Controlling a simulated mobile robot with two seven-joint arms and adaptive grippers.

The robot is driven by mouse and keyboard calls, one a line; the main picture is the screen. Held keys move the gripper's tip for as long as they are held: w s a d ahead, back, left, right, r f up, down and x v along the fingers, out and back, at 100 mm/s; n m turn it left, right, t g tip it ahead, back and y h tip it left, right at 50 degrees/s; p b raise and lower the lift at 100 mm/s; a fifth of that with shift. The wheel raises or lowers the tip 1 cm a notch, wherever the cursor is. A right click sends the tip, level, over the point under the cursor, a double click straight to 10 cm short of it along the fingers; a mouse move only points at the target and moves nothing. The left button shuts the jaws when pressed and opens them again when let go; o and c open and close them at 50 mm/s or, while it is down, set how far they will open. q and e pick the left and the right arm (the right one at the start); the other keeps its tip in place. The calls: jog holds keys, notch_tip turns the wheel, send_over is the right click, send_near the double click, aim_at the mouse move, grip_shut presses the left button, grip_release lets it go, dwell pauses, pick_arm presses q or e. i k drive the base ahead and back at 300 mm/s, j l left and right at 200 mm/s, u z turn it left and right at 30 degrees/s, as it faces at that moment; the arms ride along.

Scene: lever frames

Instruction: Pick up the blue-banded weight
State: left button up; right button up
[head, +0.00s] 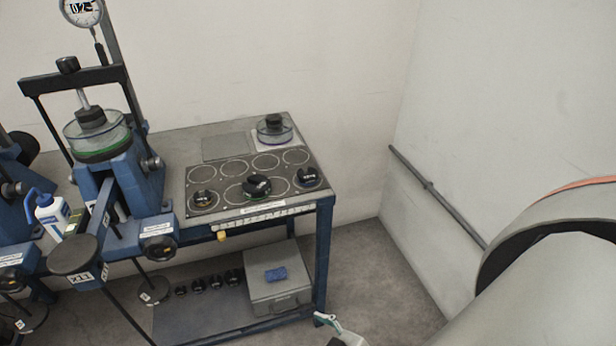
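Several dark round weights sit on the ringed board (222,207) on the bench. The right one (308,177) and the left one (203,199) have bands too small to read surely; the larger middle one (257,186) shows some green. I cannot tell which weight is blue-banded. A clear dish with a bluish rim (275,135) stands at the bench's back right corner, with a dark piece in it. A pale tip with teal, seemingly part of my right gripper (336,328), shows at the bottom edge, well below and apart from the weights. Its fingers are mostly cut off. My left gripper is not visible.
Blue lever frames with a dial gauge (82,10) and a white bottle (52,214) stand left of the board. A lower shelf holds more dark weights (214,282) and a grey box (279,293) with a blue item on top. A wall rail (435,195) runs at right; floor is open between.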

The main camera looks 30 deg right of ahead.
aim_at(311, 179)
jog(key=k+l+u, duration=0.4)
jog(key=k, duration=0.35)
jog(key=i+l+u, duration=0.1)
jog(key=l, duration=0.15)
jog(key=i+l, duration=0.1)
jog(key=l, duration=0.15)
jog(key=u, duration=0.05)
